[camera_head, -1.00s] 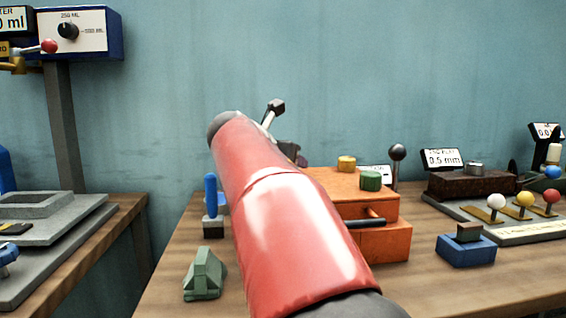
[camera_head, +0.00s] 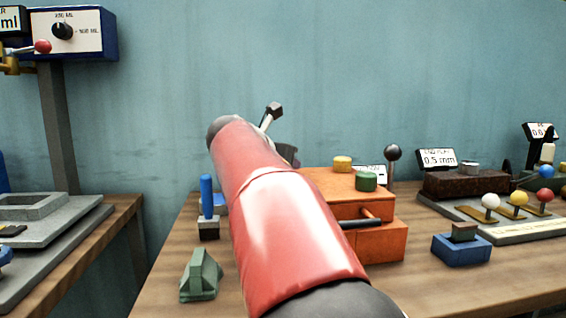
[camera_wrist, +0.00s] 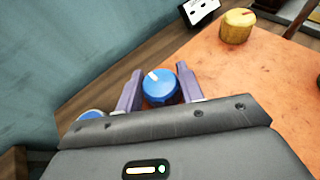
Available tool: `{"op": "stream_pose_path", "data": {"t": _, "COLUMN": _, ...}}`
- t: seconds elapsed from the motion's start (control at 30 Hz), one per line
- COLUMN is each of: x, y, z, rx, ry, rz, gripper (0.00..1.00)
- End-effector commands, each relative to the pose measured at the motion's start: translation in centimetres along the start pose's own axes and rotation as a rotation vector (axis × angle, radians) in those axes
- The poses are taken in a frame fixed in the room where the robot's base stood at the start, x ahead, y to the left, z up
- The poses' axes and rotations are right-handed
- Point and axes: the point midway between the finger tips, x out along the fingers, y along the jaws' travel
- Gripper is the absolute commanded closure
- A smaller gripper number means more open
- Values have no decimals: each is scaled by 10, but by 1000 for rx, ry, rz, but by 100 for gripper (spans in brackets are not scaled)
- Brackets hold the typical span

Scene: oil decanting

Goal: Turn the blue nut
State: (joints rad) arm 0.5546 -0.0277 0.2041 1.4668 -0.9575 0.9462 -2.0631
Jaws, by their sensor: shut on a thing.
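The blue nut (camera_wrist: 160,88) is a round blue cap with a pale mark on its top, on the orange box (camera_wrist: 245,85). In the wrist view my gripper (camera_wrist: 159,72) has one purple finger on each side of it and is shut on it. In the head view my red arm hides the nut and most of the gripper. The orange box (camera_head: 375,241) shows to the right of my arm, with a yellow cap (camera_head: 342,164) and a green cap (camera_head: 366,181) on top.
A green block (camera_head: 201,276) and a blue-handled piece (camera_head: 207,197) stand left of my arm. A ball-topped lever (camera_head: 393,153), a blue block (camera_head: 462,247) and a row of coloured knobs (camera_head: 517,200) are on the right. A gap separates the two tables.

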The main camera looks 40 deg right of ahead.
Motion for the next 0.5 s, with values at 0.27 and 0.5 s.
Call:
{"op": "stream_pose_path", "data": {"t": 0.27, "x": -1, "y": 2, "z": 2, "rx": 49, "ry": 1, "rz": -119, "gripper": 85}}
{"op": "stream_pose_path", "data": {"t": 0.5, "x": 0, "y": 2, "z": 0, "rx": 125, "ry": 0, "rz": -303, "gripper": 85}}
